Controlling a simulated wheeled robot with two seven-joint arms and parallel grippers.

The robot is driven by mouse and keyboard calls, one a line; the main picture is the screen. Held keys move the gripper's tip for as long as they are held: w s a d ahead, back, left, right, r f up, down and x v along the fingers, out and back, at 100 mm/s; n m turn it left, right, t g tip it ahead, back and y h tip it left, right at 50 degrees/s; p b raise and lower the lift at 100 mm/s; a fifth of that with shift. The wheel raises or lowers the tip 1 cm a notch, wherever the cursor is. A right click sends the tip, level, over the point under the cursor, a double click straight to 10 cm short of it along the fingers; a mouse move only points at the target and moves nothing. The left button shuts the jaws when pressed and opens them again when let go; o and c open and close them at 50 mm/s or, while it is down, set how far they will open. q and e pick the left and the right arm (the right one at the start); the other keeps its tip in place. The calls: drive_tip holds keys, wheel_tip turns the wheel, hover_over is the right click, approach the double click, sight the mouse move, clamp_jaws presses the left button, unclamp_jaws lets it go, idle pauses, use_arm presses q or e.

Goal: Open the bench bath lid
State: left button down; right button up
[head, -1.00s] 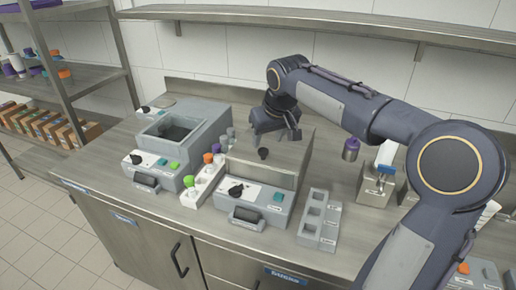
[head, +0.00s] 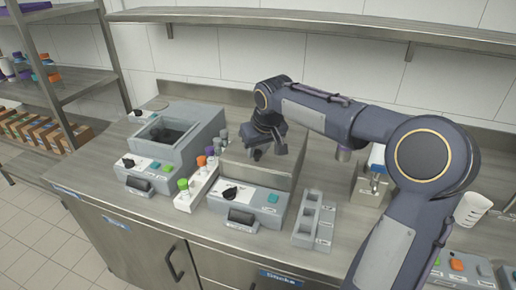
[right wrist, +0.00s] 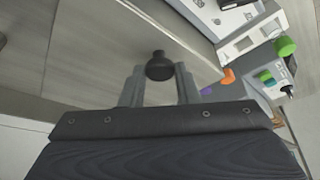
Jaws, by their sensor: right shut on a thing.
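The bench bath is the steel-topped unit with a grey control front (head: 246,207) in the middle of the bench. Its flat steel lid (head: 283,163) carries a small black knob, which shows clearly in the right wrist view (right wrist: 159,66). My right gripper (head: 262,152) reaches over the lid from behind and is shut on the knob. In the right wrist view, its two fingers (right wrist: 159,84) stand on either side of the knob. I cannot tell whether the lid is raised at all. My left gripper is not in view.
A grey unit with an open well (head: 148,133) stands to the left. A white rack with coloured caps (head: 192,196) stands between the units. A grey slotted block (head: 313,222) is close on the right. A steel shelf (head: 330,27) runs above the bench.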

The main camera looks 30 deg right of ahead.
clamp_jaws()
drive_tip(key=shift+w+d+r, duration=0.15)
drive_tip(key=w+d+p, duration=0.4)
drive_tip(key=d, duration=0.1)
drive_tip(key=w+d+p, duration=0.2)
drive_tip(key=d+p, duration=0.1)
drive_tip(key=shift+w, duration=0.45)
drive_tip(key=o, duration=1)
unclamp_jaws()
